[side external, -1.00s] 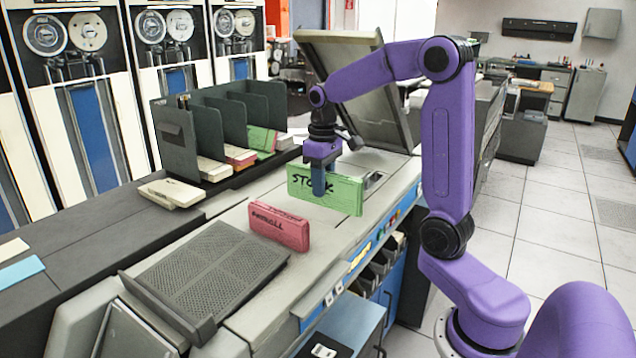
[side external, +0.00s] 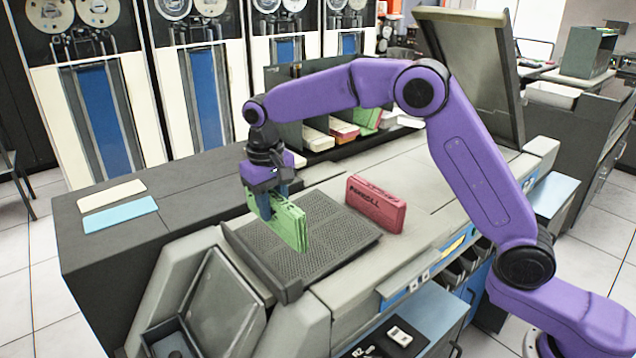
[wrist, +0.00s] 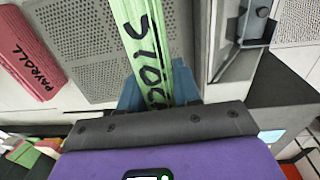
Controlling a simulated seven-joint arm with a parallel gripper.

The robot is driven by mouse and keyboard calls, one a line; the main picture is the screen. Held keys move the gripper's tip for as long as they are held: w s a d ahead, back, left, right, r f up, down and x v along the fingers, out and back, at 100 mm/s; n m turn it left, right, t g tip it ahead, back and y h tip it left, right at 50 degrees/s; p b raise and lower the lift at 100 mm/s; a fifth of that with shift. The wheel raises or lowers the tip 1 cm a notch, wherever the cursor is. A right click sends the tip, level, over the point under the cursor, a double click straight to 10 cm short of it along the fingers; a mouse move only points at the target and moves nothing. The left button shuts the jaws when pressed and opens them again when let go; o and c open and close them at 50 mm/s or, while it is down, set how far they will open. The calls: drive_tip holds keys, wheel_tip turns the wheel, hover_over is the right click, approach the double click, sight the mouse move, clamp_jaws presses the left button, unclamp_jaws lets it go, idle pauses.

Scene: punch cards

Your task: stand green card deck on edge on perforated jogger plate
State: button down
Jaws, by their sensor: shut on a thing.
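The green card deck (side external: 291,228), marked "STOCK" in black, is held upright on edge over the left part of the perforated jogger plate (side external: 338,236). My gripper (side external: 268,205) is shut on its upper part. I cannot tell whether its lower edge touches the plate. In the wrist view the green deck (wrist: 150,45) runs out from between the blue fingers, its lettering showing. The perforated plate (wrist: 85,45) shows below it, mostly to its left, partly hidden by the deck.
A red "PAYROLL" deck (side external: 376,204) stands on edge on the console just right of the plate. A dark divider rack (side external: 290,128) with card decks stands behind. Cream and blue cards (side external: 120,214) lie on the dark counter at left.

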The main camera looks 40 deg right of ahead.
drive_tip(key=shift+s+a+f, duration=0.1)
drive_tip(key=shift+a+f, duration=0.65)
drive_tip(key=shift+f, duration=0.45)
drive_tip(key=shift+w+a+f, duration=0.1)
drive_tip(key=shift+a+f, duration=0.6)
drive_tip(key=shift+f, duration=0.5)
drive_tip(key=shift+s+a+f, duration=0.1)
drive_tip(key=shift+a+f, duration=0.65)
drive_tip(key=shift+f, duration=0.45)
drive_tip(key=shift+d+f, duration=0.2)
drive_tip(key=shift+f, duration=0.4)
drive_tip(key=c, duration=0.7)
unclamp_jaws()
drive_tip(key=shift+s, duration=0.1)
drive_tip(key=shift+a+r, duration=0.15)
drive_tip(key=shift+r, duration=0.35)
drive_tip(key=r, duration=1.2)
drive_tip(key=a+r, duration=0.1)
drive_tip(key=r, duration=0.5)
drive_tip(key=shift+s+a, duration=0.1)
drive_tip(key=shift+s, duration=0.2)
